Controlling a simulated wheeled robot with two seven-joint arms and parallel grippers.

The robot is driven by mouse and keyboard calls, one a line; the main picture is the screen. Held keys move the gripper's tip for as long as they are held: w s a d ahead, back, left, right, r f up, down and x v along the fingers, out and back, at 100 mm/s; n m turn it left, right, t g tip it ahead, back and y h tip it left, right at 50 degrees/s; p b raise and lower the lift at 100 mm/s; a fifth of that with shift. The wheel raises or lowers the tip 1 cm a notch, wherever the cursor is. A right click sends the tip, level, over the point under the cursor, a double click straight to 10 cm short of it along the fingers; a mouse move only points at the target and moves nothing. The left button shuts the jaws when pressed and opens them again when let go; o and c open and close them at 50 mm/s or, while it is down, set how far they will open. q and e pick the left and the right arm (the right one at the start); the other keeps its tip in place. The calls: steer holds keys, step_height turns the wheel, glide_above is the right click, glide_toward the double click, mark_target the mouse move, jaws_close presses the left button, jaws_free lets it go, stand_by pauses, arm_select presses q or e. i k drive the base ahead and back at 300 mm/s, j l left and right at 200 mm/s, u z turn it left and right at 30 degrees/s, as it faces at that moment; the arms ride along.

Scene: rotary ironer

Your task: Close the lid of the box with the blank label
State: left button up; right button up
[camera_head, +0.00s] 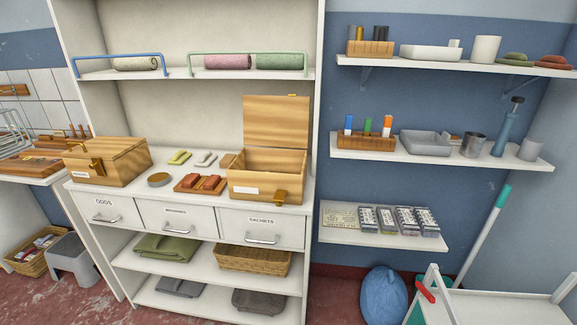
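Two wooden boxes stand on the counter of the white cabinet. The right box (268,186) is open, its lid (277,120) standing upright at the back. It has a brass clasp at the front right and a small white label (245,190) at the front left. The labels are too small to tell which is blank. Neither of my grippers is in view.
Drawers (262,228) sit below the counter. Loaded wall shelves (440,157) are on the right. A white trolley (500,306) and blue sack (384,295) stand at bottom right.

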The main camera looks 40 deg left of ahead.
mark_target(269, 120)
steer(key=j+u, duration=0.1)
steer(key=u, duration=0.7)
